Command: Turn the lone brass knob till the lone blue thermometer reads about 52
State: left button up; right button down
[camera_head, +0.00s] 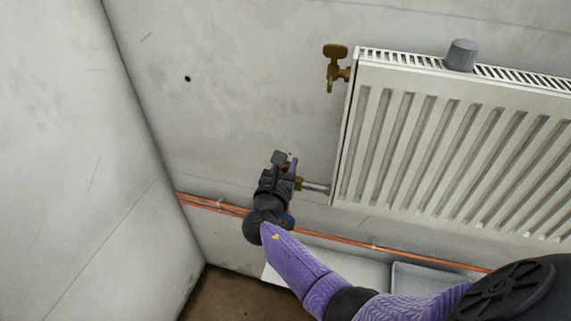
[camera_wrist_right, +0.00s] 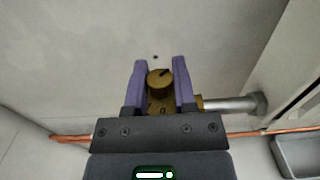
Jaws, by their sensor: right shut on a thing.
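The brass knob (camera_wrist_right: 159,83) shows between the two purple fingers of my right gripper (camera_wrist_right: 159,80) in the right wrist view, with a dark mark on its round top. The right gripper is shut on it. In the head view the right gripper (camera_head: 285,168) is at the lower left of the radiator, at the valve on a short grey pipe, and it hides most of the knob. No blue thermometer shows in either view, so no reading can be seen. My left gripper is not in view.
The white radiator (camera_head: 440,150) hangs on the right, with a grey cylinder (camera_head: 461,55) on top and another brass valve (camera_head: 335,66) at its upper left. Copper pipes (camera_head: 340,239) run along the wall below. A grey tray (camera_head: 430,278) lies underneath. A side wall stands left.

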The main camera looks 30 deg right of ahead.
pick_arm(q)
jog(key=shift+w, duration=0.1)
pick_arm(e)
jog(key=shift+c, duration=2.2)
grip_release()
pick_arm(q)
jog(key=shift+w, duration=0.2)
